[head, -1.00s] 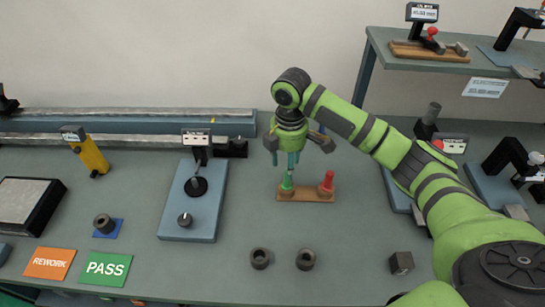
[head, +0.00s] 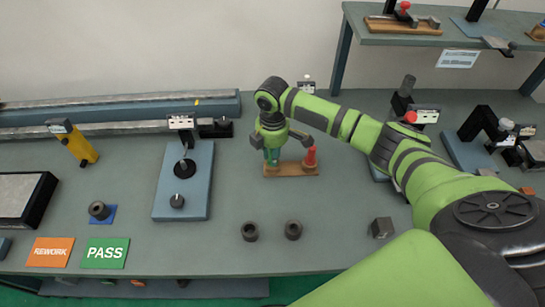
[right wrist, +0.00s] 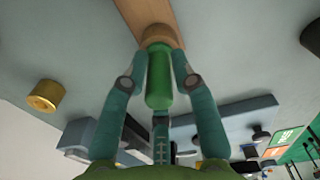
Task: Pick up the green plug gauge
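The green plug gauge (right wrist: 158,78) stands between the fingers of my right gripper (right wrist: 159,62) in the right wrist view. The fingertips are close on both sides of it; I cannot tell whether they press on it. Its far end meets a wooden stand (right wrist: 140,12). In the head view my right gripper (head: 271,157) is down over the left end of this stand (head: 291,173), largely hiding the green gauge. A red plug gauge (head: 310,156) stands upright at the stand's right end. My left gripper is not in view.
Two dark rings (head: 250,232) (head: 293,230) lie in front of the stand. A blue fixture (head: 184,182) is to the left, with PASS (head: 106,253) and REWORK (head: 50,252) mats nearer. A dark block (head: 382,228) lies right. A raised shelf (head: 450,38) is at the back right.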

